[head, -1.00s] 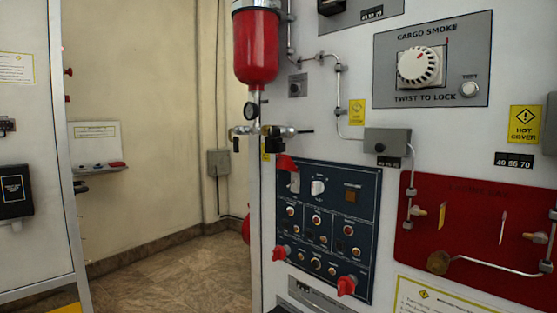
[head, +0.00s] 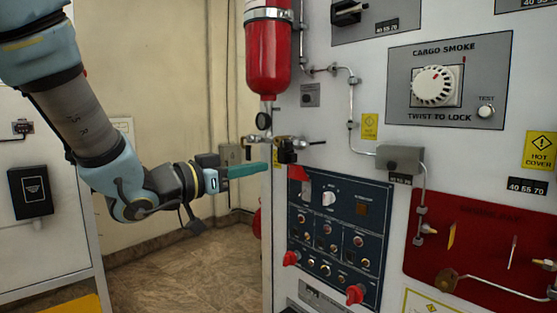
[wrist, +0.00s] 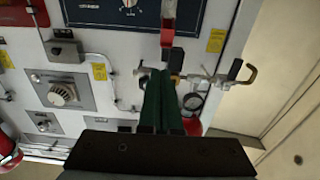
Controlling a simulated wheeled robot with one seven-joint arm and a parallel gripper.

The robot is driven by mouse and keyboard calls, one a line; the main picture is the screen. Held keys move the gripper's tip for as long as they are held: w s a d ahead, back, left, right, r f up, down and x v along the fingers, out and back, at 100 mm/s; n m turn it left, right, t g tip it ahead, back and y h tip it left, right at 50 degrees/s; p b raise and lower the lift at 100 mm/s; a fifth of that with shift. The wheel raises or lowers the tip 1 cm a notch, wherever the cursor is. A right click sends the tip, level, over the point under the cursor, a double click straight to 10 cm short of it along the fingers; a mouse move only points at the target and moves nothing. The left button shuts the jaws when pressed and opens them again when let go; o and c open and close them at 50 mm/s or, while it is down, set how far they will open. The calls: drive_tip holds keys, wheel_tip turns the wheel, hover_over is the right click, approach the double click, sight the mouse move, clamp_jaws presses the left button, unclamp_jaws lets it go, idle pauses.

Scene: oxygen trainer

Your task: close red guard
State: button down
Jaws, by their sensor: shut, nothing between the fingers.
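A dark blue switch panel (head: 341,238) is on the white wall at the centre right in the head view. A red guard (head: 299,175) sticks out at its upper left corner, and appears raised. A red guard (wrist: 168,22) also shows at the top of the wrist view, beside the dark panel. Two more red covers sit lower down, one at the left edge (head: 291,258) and one at the bottom right (head: 355,294). My gripper (head: 264,169) is shut and empty, its green fingers left of the panel's top corner and apart from the guard. The fingers also show in the wrist view (wrist: 160,74).
A red bottle (head: 269,55) hangs above the panel, with a gauge and brass valve fittings (head: 288,143) below it, close to my fingers. Pipes and a grey box (head: 400,158) lie to the right. Open floor (head: 200,270) is at lower left.

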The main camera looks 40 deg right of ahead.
sight(287, 163)
drive_tip(key=d+p, duration=0.1)
drive_tip(key=d, duration=0.2)
drive_tip(key=d+p, duration=0.1)
drive_tip(key=d, duration=0.2)
drive_tip(key=d+p, duration=0.1)
drive_tip(key=d, duration=0.2)
drive_tip(key=shift+s+d+r+p, duration=0.1)
drive_tip(key=shift+s+d+p, duration=0.15)
drive_tip(key=shift+d+p, duration=0.15)
drive_tip(key=shift+b, duration=0.45)
drive_tip(key=shift+f+b, duration=0.3)
drive_tip(key=shift+b, duration=0.1)
drive_tip(key=shift+a+b, duration=0.15)
drive_tip(key=shift+b, duration=0.2)
